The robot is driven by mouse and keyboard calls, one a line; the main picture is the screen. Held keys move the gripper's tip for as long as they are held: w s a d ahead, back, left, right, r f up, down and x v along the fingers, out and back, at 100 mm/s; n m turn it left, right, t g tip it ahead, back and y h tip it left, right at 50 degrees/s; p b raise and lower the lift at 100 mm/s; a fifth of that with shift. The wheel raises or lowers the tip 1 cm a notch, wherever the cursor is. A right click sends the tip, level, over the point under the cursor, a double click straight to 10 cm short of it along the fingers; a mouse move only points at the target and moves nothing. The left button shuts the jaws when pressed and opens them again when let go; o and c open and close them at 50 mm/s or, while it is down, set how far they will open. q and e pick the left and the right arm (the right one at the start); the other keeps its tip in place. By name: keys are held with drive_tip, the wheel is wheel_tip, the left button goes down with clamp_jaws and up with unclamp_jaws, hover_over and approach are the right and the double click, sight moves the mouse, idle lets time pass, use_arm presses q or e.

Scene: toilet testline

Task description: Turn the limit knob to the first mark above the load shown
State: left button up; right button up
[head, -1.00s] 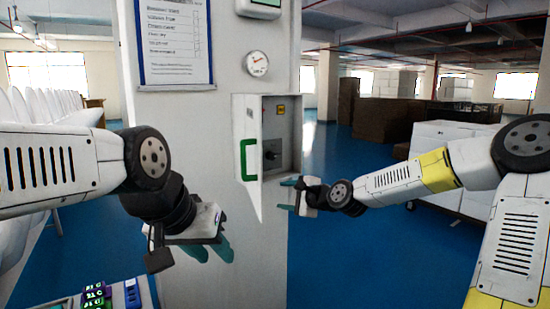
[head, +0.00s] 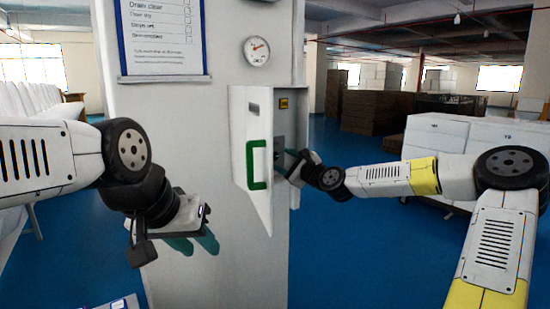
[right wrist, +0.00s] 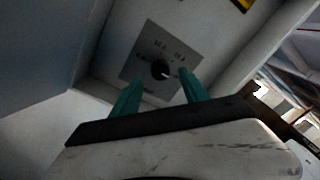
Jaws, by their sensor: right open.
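The limit knob (right wrist: 160,69) is a round black dial on a grey plate (right wrist: 150,52) with small marks around it, inside an open wall box, in the right wrist view. The marks are too blurred to read surely. My right gripper (right wrist: 157,92) is open, its two teal fingers on either side of the knob and apart from it. In the head view my right gripper (head: 288,162) is at the box opening and hides the knob. A round gauge (head: 257,51) with a red needle hangs above the box. My left gripper (head: 195,243) hangs low before the pillar, its fingers partly hidden.
The box door (head: 252,160) with a green handle (head: 257,164) stands open to the left of my right gripper. A checklist board (head: 163,68) hangs on the pillar. White boxes on a cart (head: 440,135) stand at the right. Blue floor is clear between.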

drive_tip(key=x, duration=0.5)
clamp_jaws()
